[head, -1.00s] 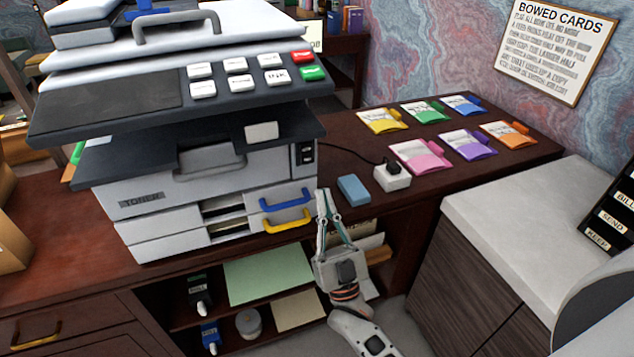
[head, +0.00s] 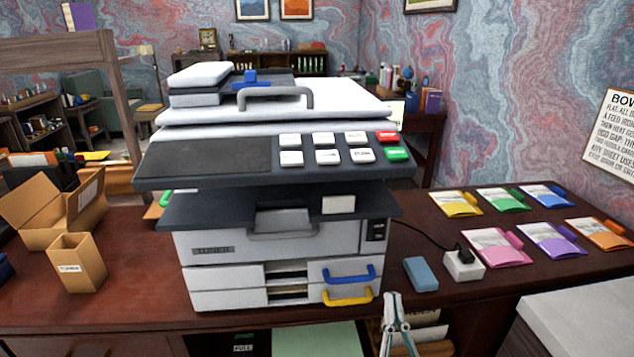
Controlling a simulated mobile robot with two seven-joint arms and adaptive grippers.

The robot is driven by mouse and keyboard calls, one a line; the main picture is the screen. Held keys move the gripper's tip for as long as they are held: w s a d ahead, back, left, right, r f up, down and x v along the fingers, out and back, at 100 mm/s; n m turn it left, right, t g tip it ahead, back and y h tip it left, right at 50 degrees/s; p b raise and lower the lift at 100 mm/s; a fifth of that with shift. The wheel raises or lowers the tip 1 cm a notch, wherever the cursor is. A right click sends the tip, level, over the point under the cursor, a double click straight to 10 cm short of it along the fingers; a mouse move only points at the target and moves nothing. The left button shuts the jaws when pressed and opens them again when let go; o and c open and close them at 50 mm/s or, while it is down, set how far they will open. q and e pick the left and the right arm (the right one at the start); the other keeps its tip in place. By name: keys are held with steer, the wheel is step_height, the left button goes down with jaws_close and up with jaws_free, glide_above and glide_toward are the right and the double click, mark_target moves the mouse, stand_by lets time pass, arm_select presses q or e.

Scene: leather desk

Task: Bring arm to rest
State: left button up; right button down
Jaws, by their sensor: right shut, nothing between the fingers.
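My right gripper (head: 394,312) shows at the bottom of the head view, just right of the copier's lower drawers and in front of the desk's front edge. Its fingers point up and are shut with nothing between them. The rest of that arm is below the picture. My left gripper is not in view. The white and grey copier (head: 272,250) stands on the dark red desk (head: 140,290). Its blue drawer handle (head: 348,276) and yellow drawer handle (head: 347,297) are close to the left of the gripper, apart from it.
A blue block (head: 420,274) and a white socket box (head: 464,267) with a black plug lie right of the copier. Several coloured folders lie farther right. An open cardboard box (head: 55,215) and a small carton (head: 77,263) stand left. A pale counter (head: 585,325) fills the lower right.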

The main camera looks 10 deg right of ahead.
steer(key=s+a+f+n+g+y, duration=0.1)
steer(key=s+f+n+g, duration=0.15)
steer(key=f+g, duration=0.6)
steer(key=s+f+n+g+y, duration=0.1)
steer(key=s+f+g+y, duration=0.2)
steer(key=f, duration=1.1)
steer(key=s+d+f+g+h, duration=0.2)
steer(key=s+f+g, duration=0.4)
steer(key=s+f, duration=0.2)
steer(key=shift+s+f, duration=0.3)
steer(key=shift+f, duration=0.2)
